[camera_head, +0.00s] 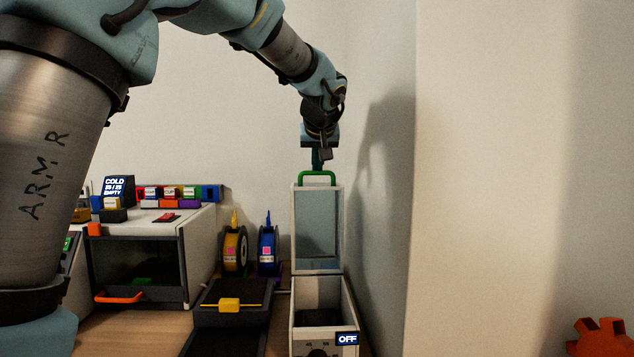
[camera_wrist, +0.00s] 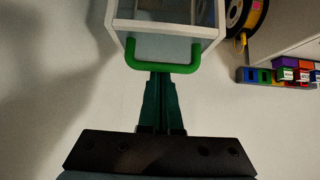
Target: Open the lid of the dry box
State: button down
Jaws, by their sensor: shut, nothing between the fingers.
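The dry box (camera_head: 295,318) is a white open-topped box with a dark interior and an "OFF" display on its front. Its lid (camera_head: 319,228), a clear panel in a white frame, stands upright at the back of the box, so the box is open. The green handle (camera_head: 318,174) is on the lid's top edge; the lid (camera_wrist: 166,32) and handle (camera_wrist: 162,67) also show in the wrist view. My gripper (camera_head: 317,166) is at the handle, fingers together and empty. In the wrist view its green fingertips (camera_wrist: 161,76) end right by the handle; I cannot tell whether they touch.
A yellow spool (camera_head: 234,249) and a blue spool (camera_head: 268,248) stand left of the lid. A dark tray with a yellow handle (camera_head: 229,305) is beside the box. A white printer (camera_head: 199,240) stands further left. The wall is close on the right.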

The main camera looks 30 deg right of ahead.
jog(key=s+a+b, duration=0.1)
jog(key=b, duration=0.3)
jog(key=s+t+b, duration=0.1)
jog(key=s+b, duration=0.1)
jog(key=b, duration=0.3)
jog(key=s+a+t+h+b, duration=0.1)
jog(key=s+b, duration=0.1)
jog(key=b, duration=0.2)
jog(key=shift+s+a, duration=0.2)
jog(key=shift+a, duration=0.1)
jog(key=shift+w, duration=0.1)
jog(key=s+a+r, duration=0.2)
jog(key=s+r, duration=0.2)
jog(key=r, duration=0.2)
jog(key=shift+s+r, duration=0.2)
jog(key=shift+s, duration=0.15)
